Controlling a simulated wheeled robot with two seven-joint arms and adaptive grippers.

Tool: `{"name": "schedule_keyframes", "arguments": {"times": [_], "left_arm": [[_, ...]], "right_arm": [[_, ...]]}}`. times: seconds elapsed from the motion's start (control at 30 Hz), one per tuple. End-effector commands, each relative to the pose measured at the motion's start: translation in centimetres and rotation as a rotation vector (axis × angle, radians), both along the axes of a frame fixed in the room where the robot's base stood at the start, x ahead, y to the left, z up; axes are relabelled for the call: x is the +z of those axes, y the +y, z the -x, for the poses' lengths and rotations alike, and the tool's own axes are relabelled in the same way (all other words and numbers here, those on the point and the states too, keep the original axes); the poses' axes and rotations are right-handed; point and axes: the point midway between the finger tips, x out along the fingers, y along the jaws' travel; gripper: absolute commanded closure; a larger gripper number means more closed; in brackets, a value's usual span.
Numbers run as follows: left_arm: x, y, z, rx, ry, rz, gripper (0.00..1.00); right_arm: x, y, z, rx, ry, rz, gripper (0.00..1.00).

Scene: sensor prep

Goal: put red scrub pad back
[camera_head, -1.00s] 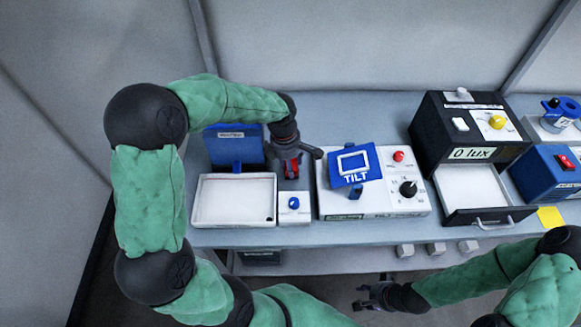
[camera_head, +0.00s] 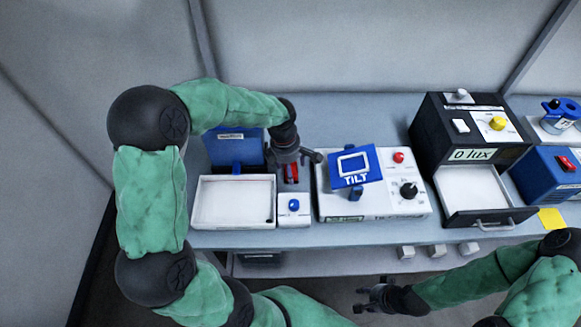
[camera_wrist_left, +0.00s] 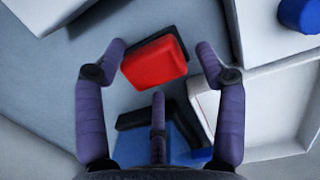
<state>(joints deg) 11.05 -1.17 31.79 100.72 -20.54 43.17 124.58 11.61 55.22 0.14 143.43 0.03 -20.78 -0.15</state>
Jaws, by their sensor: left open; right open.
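The red scrub pad (camera_head: 291,172) is a small red block with a dark layer along one side, beside the blue upright panel at the back left of the bench. In the left wrist view the red scrub pad (camera_wrist_left: 155,64) lies between the spread fingers. My left gripper (camera_head: 298,158) is above it, open and empty; its fingers (camera_wrist_left: 163,62) stand apart on both sides without visibly gripping the pad. The gripper partly hides the pad in the head view. My right gripper (camera_head: 366,298) is open and empty, low in front of the bench.
A white tray (camera_head: 233,222) with a blue panel (camera_head: 224,143) behind it stands at left. A small white box with a blue knob (camera_head: 293,204) is in front of the pad. The white TILT unit (camera_head: 400,200) and black lux box (camera_head: 445,125) stand to the right.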

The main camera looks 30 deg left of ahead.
Motion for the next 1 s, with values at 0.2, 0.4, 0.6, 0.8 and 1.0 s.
{"name": "schedule_keyframes", "arguments": {"times": [0.2, 0.4, 0.6, 0.8, 1.0], "left_arm": [[3.9, 0.3, 0.2, 0.0, -0.005, -0.002, 0.29], [7.9, 0.7, 0.5, 0.001, -0.004, 0.0, 0.29], [10.6, 0.9, 0.7, -0.001, -0.004, -0.001, 0.29], [11.6, 1.0, 0.9, -0.001, -0.001, -0.001, 0.29], [11.6, 1.0, 0.9, -0.001, -0.001, -0.001, 0.29]], "right_arm": [[1.2, 0.0, 0.0, 0.0, 0.0, 0.0, 0.57], [2.3, 0.0, 0.0, 0.0, 0.0, 0.0, 0.57], [3.0, 0.0, 0.0, 0.0, 0.0, 0.0, 0.57], [3.1, 0.0, 0.0, 0.0, 0.0, 0.0, 0.57], [3.1, 0.0, 0.0, 0.0, 0.0, 0.0, 0.57]]}}
